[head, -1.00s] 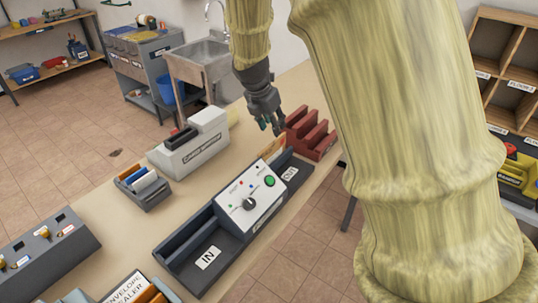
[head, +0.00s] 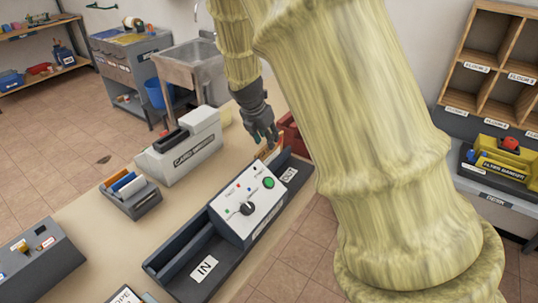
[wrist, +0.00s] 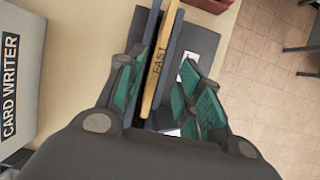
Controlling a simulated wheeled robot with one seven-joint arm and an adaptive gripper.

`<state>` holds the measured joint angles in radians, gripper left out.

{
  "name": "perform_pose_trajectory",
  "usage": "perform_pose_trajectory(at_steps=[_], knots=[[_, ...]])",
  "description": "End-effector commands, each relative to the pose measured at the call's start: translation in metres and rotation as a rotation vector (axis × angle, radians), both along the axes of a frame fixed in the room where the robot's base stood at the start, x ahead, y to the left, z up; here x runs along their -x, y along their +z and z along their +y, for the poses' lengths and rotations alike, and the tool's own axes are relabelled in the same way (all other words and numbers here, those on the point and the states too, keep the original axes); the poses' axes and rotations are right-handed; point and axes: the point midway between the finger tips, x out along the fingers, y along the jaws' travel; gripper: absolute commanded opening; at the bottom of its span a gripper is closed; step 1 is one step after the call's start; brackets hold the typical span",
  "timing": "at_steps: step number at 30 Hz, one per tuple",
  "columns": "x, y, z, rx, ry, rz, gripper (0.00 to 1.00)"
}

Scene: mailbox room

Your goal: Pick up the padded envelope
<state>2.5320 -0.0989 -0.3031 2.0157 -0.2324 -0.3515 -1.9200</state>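The padded envelope (wrist: 163,62) is a tan, narrow upright piece with dark lettering on its edge, seen from above in the wrist view. It stands in the OUT slot of the grey machine (head: 212,252). In the head view only a small orange-tan part of the envelope (head: 269,151) shows, just below my fingers. My gripper (wrist: 161,92) is open, with one teal-padded finger on each side of the envelope and visible gaps between. In the head view my gripper (head: 266,136) is over the OUT end. The envelope's lower part is hidden.
The card writer (head: 182,152) stands close to the left of my gripper. A dark red rack (head: 288,130) is just beyond the OUT end. The control box (head: 249,205) with knob and buttons sits mid-machine. A small holder (head: 134,192) is farther left. The floor lies right of the table.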

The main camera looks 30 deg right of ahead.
Motion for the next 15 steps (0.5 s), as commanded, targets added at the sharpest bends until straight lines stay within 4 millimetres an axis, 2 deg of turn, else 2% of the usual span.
perform_pose_trajectory(at_steps=[8, 15], knots=[[-0.003, -0.010, -0.003, 0.000, 0.003, 0.000, 0.36], [-0.009, -0.027, -0.011, 0.001, 0.004, 0.001, 0.36]])
